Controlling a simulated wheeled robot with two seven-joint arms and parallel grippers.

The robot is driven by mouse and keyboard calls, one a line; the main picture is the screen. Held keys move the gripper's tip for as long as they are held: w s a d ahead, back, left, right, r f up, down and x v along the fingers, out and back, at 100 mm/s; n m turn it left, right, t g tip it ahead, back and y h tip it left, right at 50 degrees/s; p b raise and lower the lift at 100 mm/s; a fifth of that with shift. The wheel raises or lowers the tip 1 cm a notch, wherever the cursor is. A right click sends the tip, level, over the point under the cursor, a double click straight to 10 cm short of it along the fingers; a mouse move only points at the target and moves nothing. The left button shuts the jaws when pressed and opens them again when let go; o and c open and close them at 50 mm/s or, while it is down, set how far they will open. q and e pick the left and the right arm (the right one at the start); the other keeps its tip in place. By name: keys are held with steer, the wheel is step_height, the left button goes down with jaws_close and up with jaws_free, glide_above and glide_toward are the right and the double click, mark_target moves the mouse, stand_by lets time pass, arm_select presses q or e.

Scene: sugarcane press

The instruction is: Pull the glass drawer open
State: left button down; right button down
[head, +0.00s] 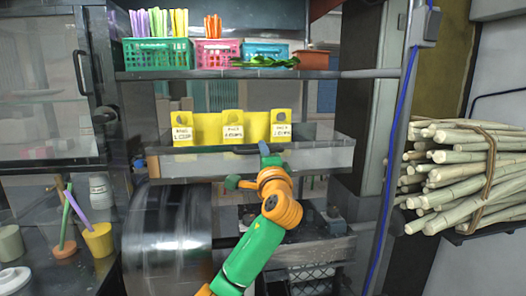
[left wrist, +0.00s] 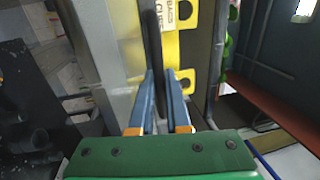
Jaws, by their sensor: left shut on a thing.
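The glass drawer (head: 322,158) is a wide, clear-grey box under the shelf in the head view, with yellow labelled holders (head: 232,126) standing at it. My left gripper (head: 264,150), on its green and orange arm, is at the middle of the drawer's front. In the left wrist view its two blue fingers (left wrist: 161,85) are close together beside the drawer's pale front wall (left wrist: 108,40), with a yellow holder (left wrist: 170,50) just beyond. My right gripper is not in view.
Above, a shelf (head: 345,74) holds a green basket (head: 158,56), a pink basket (head: 218,55) and a blue basket (head: 265,52). A shiny metal drum (head: 168,240) stands below left. Bundled cane (head: 470,175) lies at right. Cups (head: 98,240) stand at left.

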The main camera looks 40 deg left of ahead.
arm_select(q)
steer(key=shift+s+d, duration=0.1)
steer(key=shift+d, duration=0.05)
steer(key=c, duration=0.9)
jaws_free()
steer(key=b+v, duration=0.3)
steer(key=v, duration=0.4)
steer(key=shift+f, duration=0.1)
